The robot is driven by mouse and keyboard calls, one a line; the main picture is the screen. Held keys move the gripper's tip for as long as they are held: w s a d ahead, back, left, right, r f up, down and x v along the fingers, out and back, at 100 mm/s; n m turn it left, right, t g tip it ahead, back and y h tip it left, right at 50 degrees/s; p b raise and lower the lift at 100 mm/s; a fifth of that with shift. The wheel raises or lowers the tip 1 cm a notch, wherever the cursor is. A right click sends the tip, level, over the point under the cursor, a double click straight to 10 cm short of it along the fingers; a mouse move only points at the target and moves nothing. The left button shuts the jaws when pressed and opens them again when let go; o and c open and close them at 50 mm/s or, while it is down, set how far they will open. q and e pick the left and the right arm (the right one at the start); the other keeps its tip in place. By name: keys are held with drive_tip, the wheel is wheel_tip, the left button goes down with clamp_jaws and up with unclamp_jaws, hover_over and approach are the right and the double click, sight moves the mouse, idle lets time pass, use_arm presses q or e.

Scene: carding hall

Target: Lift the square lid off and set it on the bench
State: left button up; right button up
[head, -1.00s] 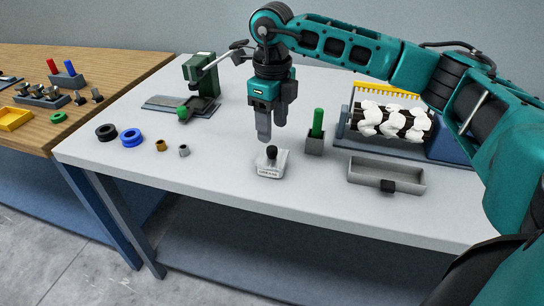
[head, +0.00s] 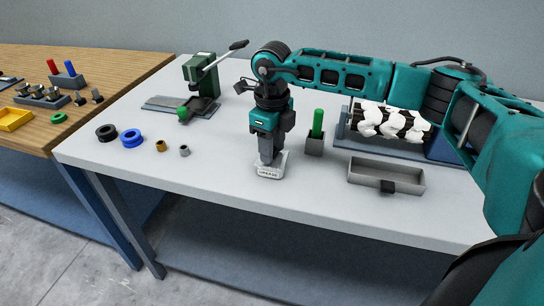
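A small pale grey square piece (head: 271,172) with a dark-lettered front label sits on the white bench (head: 225,180) near its front middle; I take its top to be the square lid. My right gripper (head: 268,160) points straight down onto it, with its fingertips at the top where the black knob is. The fingers hide the knob, and I cannot tell whether they are closed on it. The piece looks level and rests on the bench. My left gripper is not in view.
A grey tray (head: 386,176) lies farther right, a lever press (head: 201,82) back left. Rings and bushings (head: 132,138) lie left. Bench front is clear between bushings and lid.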

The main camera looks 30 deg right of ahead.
clamp_jaws()
drive_tip(key=shift+r, duration=0.1)
wheel_tip(320, 180, up, 21)
drive_tip(key=p, duration=0.2)
idle(0.6)
